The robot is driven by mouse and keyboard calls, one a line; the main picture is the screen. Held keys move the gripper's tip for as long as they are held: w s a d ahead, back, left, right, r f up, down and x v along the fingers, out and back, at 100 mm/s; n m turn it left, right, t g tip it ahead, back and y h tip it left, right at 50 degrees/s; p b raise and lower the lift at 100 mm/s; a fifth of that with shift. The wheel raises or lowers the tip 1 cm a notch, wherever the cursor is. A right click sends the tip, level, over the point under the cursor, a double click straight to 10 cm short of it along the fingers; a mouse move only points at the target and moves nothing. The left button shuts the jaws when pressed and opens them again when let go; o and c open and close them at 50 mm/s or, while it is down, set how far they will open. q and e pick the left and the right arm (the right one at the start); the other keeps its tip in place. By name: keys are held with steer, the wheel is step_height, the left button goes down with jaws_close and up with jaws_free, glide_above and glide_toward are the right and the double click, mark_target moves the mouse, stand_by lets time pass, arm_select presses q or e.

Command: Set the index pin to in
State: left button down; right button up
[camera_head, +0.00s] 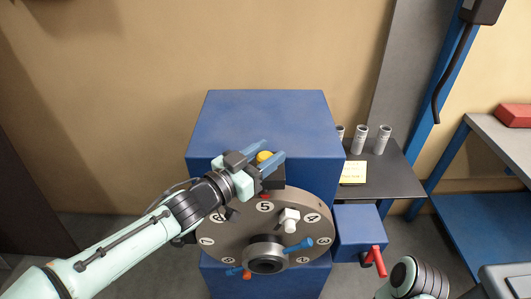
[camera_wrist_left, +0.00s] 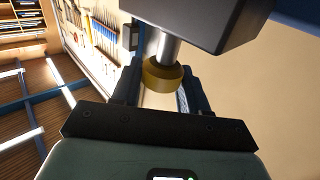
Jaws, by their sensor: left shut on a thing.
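The index pin shows as a yellow knob (camera_head: 265,157) above the numbered grey dial (camera_head: 235,237), on the front of the blue machine. In the left wrist view the yellow knob (camera_wrist_left: 163,76) sits on a bare silver shaft (camera_wrist_left: 169,45) that runs into a dark block (camera_wrist_left: 195,20). A length of shaft shows between knob and block. My left gripper (camera_head: 263,154) has its blue fingers on either side of the knob and is shut on it. The fingers (camera_wrist_left: 158,92) partly hide behind the gripper's dark bar. The dial's number 5 is at the top, below a red mark.
The dial has a white block (camera_head: 289,219) and a hub with blue and red-tipped handles (camera_head: 299,245). A blue box with a red lever (camera_head: 376,260) stands to the right. A dark shelf holds several cylinders (camera_head: 383,139) and a yellow note (camera_head: 353,172).

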arm_select(q)
steer(key=c, duration=0.7)
jaws_free()
steer(key=shift+f, duration=0.4)
steer(key=shift+r, duration=0.1)
steer(key=p+v, duration=0.1)
steer(key=v, duration=1.2)
steer(key=shift+s+a+r, duration=0.1)
steer(key=shift+s+a, duration=0.05)
